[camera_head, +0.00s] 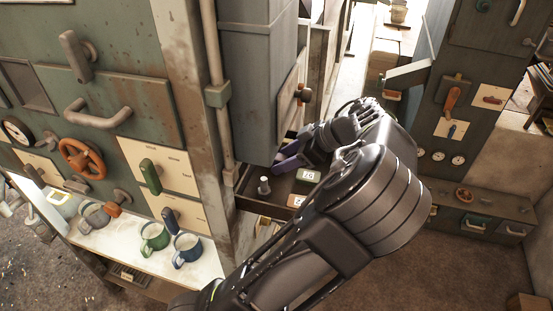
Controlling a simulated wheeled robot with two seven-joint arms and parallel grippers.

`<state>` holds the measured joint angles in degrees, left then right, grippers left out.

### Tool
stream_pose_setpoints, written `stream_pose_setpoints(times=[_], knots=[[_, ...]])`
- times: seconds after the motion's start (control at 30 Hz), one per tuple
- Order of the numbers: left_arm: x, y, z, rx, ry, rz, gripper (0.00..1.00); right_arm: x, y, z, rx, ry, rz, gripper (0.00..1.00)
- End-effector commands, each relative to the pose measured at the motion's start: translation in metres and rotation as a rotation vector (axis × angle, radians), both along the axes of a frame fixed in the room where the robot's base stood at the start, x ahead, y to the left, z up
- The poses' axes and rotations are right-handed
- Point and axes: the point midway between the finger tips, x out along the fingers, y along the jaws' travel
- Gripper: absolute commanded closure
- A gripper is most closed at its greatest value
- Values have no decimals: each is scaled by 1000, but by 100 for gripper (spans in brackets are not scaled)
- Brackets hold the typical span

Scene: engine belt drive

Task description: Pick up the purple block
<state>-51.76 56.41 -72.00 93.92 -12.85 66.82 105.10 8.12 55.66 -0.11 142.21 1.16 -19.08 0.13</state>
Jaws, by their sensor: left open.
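A purple block (287,164) shows at the left end of my left gripper, over the back of an open drawer (256,206). The arm and the hand hide part of it. My left gripper (295,155) is open, close beside the block. I cannot tell whether its fingers touch the block or stand around it. My right gripper is not in view.
The drawer also holds a small grey peg (264,186) and numbered tiles (308,175). A grey cabinet (262,80) rises just behind and left of it.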

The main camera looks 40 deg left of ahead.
Motion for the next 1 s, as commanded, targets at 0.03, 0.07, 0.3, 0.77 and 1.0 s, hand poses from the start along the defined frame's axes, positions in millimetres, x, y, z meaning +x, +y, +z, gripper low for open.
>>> stream_pose_setpoints(times=[0.03,0.07,0.3,0.77,1.0], knots=[[0,0,0,0,0,0,47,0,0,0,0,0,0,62],[0,0,0,0,0,0,47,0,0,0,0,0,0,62],[0,0,0,0,0,0,47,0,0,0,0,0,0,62],[0,0,0,0,0,0,79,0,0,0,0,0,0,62],[0,0,0,0,0,0,99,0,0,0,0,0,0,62]])
